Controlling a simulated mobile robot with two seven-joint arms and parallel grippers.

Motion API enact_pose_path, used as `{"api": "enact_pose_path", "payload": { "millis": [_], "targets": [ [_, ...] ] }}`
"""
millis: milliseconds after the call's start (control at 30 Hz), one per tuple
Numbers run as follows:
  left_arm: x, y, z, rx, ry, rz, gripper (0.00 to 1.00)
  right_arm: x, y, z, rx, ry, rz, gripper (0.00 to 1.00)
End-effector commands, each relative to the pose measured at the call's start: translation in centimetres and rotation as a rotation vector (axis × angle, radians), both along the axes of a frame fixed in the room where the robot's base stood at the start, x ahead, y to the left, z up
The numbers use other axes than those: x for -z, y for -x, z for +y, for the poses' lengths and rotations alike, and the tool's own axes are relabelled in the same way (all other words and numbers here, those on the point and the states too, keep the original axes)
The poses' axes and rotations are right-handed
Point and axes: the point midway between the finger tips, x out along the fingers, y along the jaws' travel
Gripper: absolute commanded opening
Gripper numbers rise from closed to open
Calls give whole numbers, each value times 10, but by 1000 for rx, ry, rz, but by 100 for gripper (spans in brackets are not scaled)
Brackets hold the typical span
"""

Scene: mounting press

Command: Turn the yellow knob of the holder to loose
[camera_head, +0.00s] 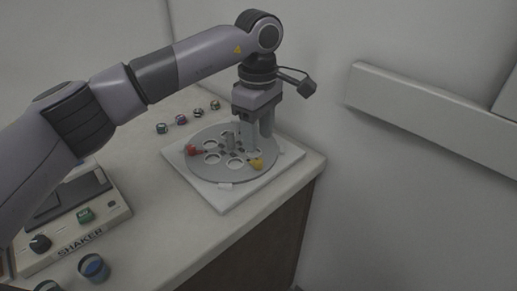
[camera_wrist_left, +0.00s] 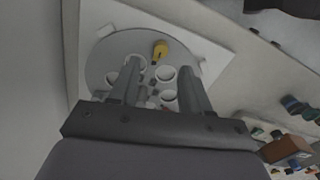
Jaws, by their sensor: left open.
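The holder is a grey round disc (camera_head: 205,171) with several round holes, lying on a white square plate (camera_head: 222,200). Its yellow knob (camera_head: 257,164) sits at the disc's front right edge. In the left wrist view the yellow knob (camera_wrist_left: 160,51) lies beyond the fingertips, near the disc's rim. A red knob (camera_head: 191,150) is on the disc's left side. My left gripper (camera_head: 257,147) points down over the right part of the disc, close to the yellow knob. Its fingers (camera_wrist_left: 161,76) are apart with no knob held between them. My right gripper is not in view.
A shaker (camera_head: 85,225) stands on the counter (camera_head: 165,215) at the left, with a blue-topped jar (camera_head: 94,267) in front. Several small jars (camera_head: 181,120) stand behind the holder. The wall is close on the right, and the counter edge is in front.

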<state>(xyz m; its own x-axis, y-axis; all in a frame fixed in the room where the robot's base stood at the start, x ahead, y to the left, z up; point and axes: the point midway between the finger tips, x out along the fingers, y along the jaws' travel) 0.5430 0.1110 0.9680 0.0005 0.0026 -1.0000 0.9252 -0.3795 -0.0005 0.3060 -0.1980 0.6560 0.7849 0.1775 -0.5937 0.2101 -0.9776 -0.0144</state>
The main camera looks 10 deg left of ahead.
Motion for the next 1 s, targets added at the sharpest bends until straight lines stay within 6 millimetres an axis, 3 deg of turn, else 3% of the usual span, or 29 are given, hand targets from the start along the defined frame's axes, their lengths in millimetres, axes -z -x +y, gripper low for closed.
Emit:
{"api": "enact_pose_path", "payload": {
  "millis": [200,400,733,900,1000],
  "targets": [
    [35,1,0,0,1,3,47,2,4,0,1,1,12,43],
    [57,1,0,-1,1,2,47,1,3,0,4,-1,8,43],
    [62,1,0,-1,2,0,47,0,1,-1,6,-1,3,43],
    [62,1,0,-1,2,0,0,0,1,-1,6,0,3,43],
    [62,1,0,-1,2,0,0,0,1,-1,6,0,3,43]
  ]
}}
